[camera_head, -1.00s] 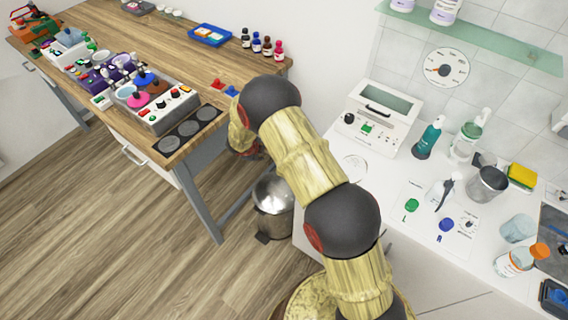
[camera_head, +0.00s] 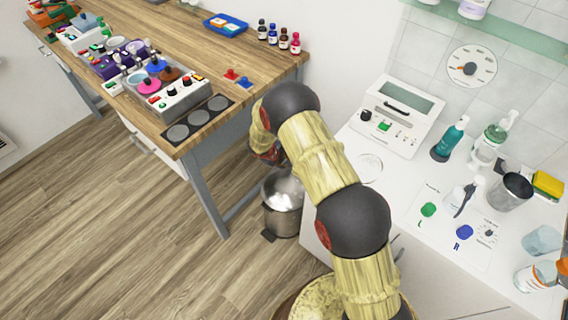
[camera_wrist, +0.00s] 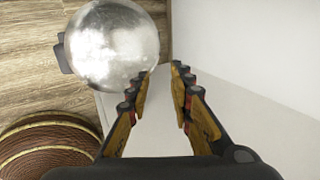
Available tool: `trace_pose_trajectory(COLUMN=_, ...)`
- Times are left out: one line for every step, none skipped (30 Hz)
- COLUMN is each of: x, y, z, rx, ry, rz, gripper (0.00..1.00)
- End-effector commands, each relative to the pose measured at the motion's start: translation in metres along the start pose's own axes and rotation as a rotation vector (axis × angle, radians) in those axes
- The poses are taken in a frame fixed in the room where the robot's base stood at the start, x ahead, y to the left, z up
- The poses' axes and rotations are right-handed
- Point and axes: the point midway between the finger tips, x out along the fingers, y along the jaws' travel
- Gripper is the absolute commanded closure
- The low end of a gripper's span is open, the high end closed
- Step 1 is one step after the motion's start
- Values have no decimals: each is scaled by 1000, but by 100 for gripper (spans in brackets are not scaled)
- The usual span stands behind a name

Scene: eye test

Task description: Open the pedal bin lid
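The pedal bin (camera_head: 283,207) is a round silvery metal bin on the floor, between the wooden workbench and the white counter. Its shiny domed lid is down. A dark pedal (camera_head: 268,236) sticks out at its base, front left. In the wrist view the lid (camera_wrist: 110,45) fills the upper left, with the dark pedal (camera_wrist: 63,54) at its left edge. My gripper (camera_wrist: 162,74) is open and empty; its fingertips are just right of and below the lid in that view. I cannot tell whether they touch it. In the head view my arm mostly hides my gripper.
The wooden workbench (camera_head: 150,32) with its grey leg (camera_head: 207,198) stands left of the bin. The white counter (camera_head: 390,190) is on the right, with bottles, a cup and a white device (camera_head: 397,115). The wooden floor (camera_head: 110,240) is open at the front left.

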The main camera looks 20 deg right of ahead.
Motion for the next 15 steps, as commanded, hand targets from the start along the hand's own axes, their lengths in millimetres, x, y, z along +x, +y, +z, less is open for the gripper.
trace_pose_trajectory(x=1, y=0, z=1, rx=0, ry=-1, rz=-1, gripper=78)
trace_pose_trajectory(x=1, y=-1, z=1, rx=0, ry=-1, rz=-1, gripper=78)
trace_pose_trajectory(x=1, y=-1, z=1, rx=0, ry=-2, rz=-1, gripper=78)
trace_pose_trajectory(x=1, y=-1, z=1, rx=0, ry=-2, rz=-1, gripper=78)
trace_pose_trajectory(x=1, y=-1, z=1, rx=0, ry=-2, rz=-1, gripper=78)
trace_pose_trajectory(x=1, y=-1, z=1, rx=0, ry=-2, rz=-1, gripper=78)
trace_pose_trajectory(x=1, y=-1, z=1, rx=0, ry=-2, rz=-1, gripper=78)
trace_pose_trajectory(x=1, y=-1, z=1, rx=-1, ry=-2, rz=-1, gripper=80)
trace_pose_trajectory(x=1, y=-1, z=1, rx=-1, ry=-2, rz=-1, gripper=82)
trace_pose_trajectory(x=1, y=-1, z=1, rx=-1, ry=-2, rz=-1, gripper=84)
trace_pose_trajectory(x=1, y=-1, z=1, rx=-1, ry=-2, rz=-1, gripper=85)
trace_pose_trajectory(x=1, y=-1, z=1, rx=-1, ry=-2, rz=-1, gripper=88)
trace_pose_trajectory(x=1, y=-1, z=1, rx=-1, ry=-2, rz=-1, gripper=89)
trace_pose_trajectory(x=1, y=-1, z=1, rx=-1, ry=-2, rz=-1, gripper=91)
trace_pose_trajectory(x=1, y=-1, z=1, rx=-1, ry=-2, rz=-1, gripper=93)
